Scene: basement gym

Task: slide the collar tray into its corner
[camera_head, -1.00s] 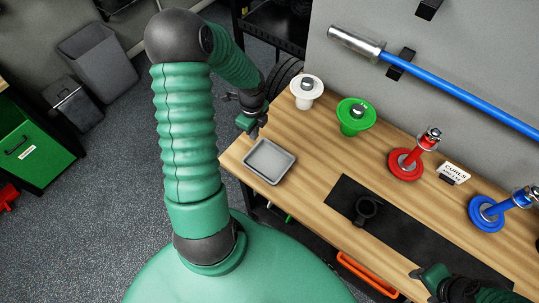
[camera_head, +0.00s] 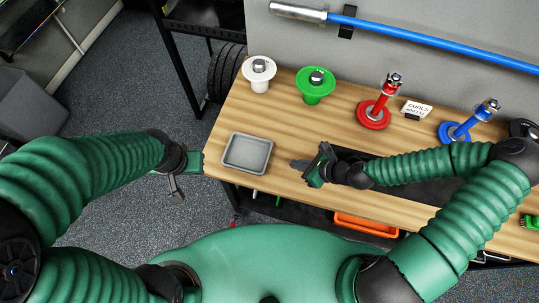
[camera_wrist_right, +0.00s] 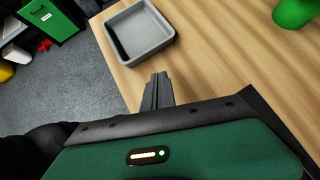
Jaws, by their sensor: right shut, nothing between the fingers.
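The collar tray (camera_head: 247,153) is a shallow grey square tray, empty, lying flat near the left end of the wooden bench by its front edge. It also shows at the top of the right wrist view (camera_wrist_right: 141,36). My right gripper (camera_head: 294,163) is over the bench just right of the tray. Its fingers (camera_wrist_right: 157,88) are shut with nothing between them and point toward the tray; a small gap seems to lie between. My left gripper (camera_head: 176,190) is off the bench's left end, left of the tray; its fingers are too unclear to read. No marked corner shows.
A white flanged piece (camera_head: 259,73) and a green one (camera_head: 315,85) stand behind the tray. A red post (camera_head: 373,113), a sign (camera_head: 417,109) and a blue post (camera_head: 456,131) stand farther right. An orange bin (camera_head: 366,224) is below the front edge. Bench around the tray is clear.

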